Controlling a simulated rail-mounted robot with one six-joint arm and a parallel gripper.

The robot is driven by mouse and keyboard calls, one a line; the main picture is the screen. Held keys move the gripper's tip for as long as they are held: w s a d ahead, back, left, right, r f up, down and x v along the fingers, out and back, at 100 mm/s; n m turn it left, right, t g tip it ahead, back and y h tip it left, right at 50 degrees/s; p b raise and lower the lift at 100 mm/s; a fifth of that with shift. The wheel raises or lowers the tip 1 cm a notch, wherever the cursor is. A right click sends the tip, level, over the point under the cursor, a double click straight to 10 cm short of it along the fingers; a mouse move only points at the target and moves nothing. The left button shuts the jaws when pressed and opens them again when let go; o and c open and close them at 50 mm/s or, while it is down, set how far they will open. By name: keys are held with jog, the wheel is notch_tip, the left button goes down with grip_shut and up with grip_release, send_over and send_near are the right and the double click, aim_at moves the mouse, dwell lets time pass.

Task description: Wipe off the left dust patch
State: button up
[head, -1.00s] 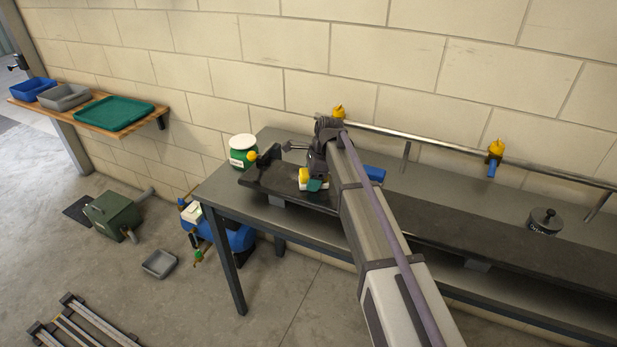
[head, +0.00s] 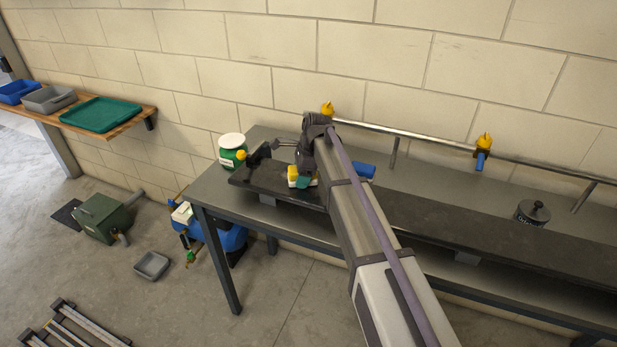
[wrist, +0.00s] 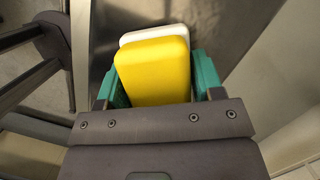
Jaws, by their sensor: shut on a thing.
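My gripper (head: 302,180) has teal fingers and is shut on a yellow and white sponge (head: 292,171). In the wrist view the sponge (wrist: 155,70) sits between the two teal fingers (wrist: 160,88), yellow face toward the camera and white layer behind. In the head view the sponge is at the left part of the long dark panel (head: 450,222) on the bench. I cannot tell whether it touches the panel. No dust patch can be made out; my arm and gripper hide part of the panel.
A green tub with a white lid (head: 232,150) stands at the bench's left end, beside a dark clamp-like fixture with a yellow knob (head: 262,153). A blue object (head: 365,170) lies just right of my arm. A rail with yellow fittings (head: 482,142) runs behind. A dark lidded pot (head: 532,212) stands right.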

aim_at(276, 176)
jog(key=shift+w+a, duration=0.55)
jog(key=shift+a, duration=0.6)
jog(key=shift+w+a, duration=0.6)
jog(key=shift+a, duration=0.6)
jog(key=shift+w+a, duration=0.55)
jog(key=shift+a, duration=0.6)
notch_tip(276, 176, up, 6)
jog(key=p, duration=0.6)
jog(key=shift+d, duration=0.1)
notch_tip(276, 176, up, 3)
jog(key=p, duration=0.3)
